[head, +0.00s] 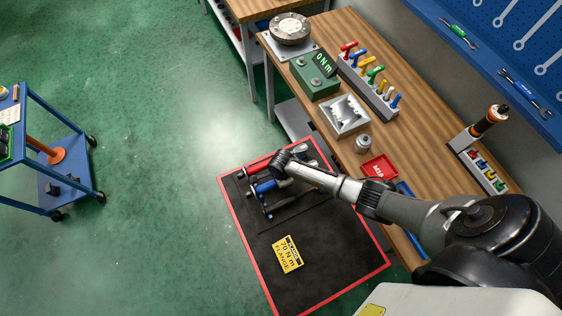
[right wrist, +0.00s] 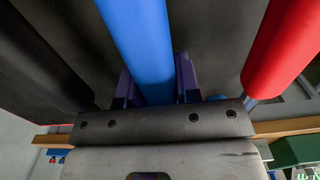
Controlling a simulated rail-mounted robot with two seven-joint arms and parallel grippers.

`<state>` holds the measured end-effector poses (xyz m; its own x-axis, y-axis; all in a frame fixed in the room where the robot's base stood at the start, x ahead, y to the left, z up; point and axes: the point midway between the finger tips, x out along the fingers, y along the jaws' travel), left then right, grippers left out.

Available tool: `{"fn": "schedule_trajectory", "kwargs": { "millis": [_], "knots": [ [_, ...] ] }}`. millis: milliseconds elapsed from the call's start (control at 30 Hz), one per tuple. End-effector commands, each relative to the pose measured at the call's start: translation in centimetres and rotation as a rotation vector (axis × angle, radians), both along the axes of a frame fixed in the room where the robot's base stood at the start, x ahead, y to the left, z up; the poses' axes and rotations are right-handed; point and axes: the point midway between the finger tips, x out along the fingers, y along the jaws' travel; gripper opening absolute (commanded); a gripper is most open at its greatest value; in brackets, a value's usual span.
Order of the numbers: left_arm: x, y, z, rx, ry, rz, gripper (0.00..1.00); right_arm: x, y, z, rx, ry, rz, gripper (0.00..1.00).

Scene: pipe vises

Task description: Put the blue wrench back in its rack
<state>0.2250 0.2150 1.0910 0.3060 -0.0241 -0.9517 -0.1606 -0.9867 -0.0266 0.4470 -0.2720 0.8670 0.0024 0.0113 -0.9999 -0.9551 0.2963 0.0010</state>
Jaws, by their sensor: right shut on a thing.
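The blue wrench (head: 268,187) lies in the black area with the red rim in the head view, between a red-handled wrench (head: 258,168) and a dark-handled one. In the right wrist view its blue handle (right wrist: 138,35) runs between the two fingers of my right gripper (right wrist: 156,80), which is shut on it. The red handle (right wrist: 285,45) is to the right and a black handle (right wrist: 40,65) to the left, both outside the fingers. In the head view my right wrist hides the gripper and part of the wrenches. The rack's holders are hard to make out. My left gripper is not in view.
The black mat (head: 330,255) with a red edge has free room around a yellow flange sign (head: 288,254). A wooden bench (head: 400,112) with a green torque tester (head: 314,75), screwdriver rack (head: 367,85) and red tray (head: 379,168) stands to the right. A blue cart (head: 70,186) is far left.

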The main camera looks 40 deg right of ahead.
Motion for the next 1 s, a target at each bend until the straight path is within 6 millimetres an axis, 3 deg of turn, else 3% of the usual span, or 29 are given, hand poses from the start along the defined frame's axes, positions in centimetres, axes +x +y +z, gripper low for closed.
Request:
{"fn": "schedule_trajectory", "kwargs": {
  "millis": [167, 200, 467, 767, 1000],
  "knots": [
    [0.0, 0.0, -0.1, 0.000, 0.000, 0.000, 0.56, -0.1, 0.0, -0.2, 0.000, 0.000, 0.001, 0.00],
    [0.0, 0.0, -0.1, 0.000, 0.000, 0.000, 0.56, -0.1, 0.0, -0.2, 0.000, 0.000, 0.002, 0.35],
    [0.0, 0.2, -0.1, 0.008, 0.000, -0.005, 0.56, -0.1, 0.0, -0.1, 0.000, 0.000, 0.001, 0.59],
    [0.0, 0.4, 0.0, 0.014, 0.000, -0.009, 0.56, -0.1, 0.0, 0.1, -0.001, 0.001, 0.001, 0.61],
    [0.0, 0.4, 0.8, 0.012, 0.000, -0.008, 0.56, 0.0, -0.1, 3.5, 0.000, -0.002, 0.001, 0.61]
  ]
}}
